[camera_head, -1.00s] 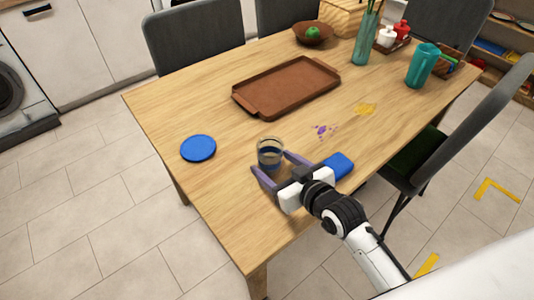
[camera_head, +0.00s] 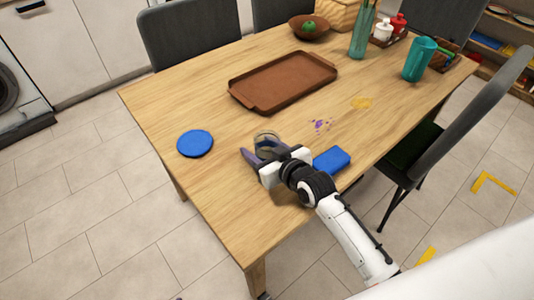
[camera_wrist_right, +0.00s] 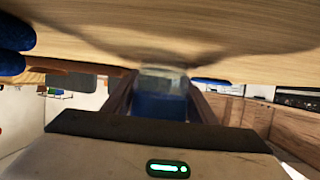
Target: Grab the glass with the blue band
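The glass with the blue band (camera_head: 266,141) stands on the near part of the wooden table (camera_head: 200,185), partly hidden by my right gripper. My right gripper (camera_head: 268,152) has come in low over the table, with one finger on each side of the glass. In the right wrist view the glass (camera_wrist_right: 162,82), clear with a blue part, sits between the two fingers (camera_wrist_right: 160,98). The fingers are spread about the glass's width; I see no clear grip on it. My left gripper is not in view.
A blue box-like item (camera_head: 331,161) lies just right of my right gripper. A blue disc (camera_head: 195,143) lies to the left. A brown tray (camera_head: 285,80) lies behind. A teal pitcher (camera_head: 419,60) and a teal vase (camera_head: 361,38) stand farther back right.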

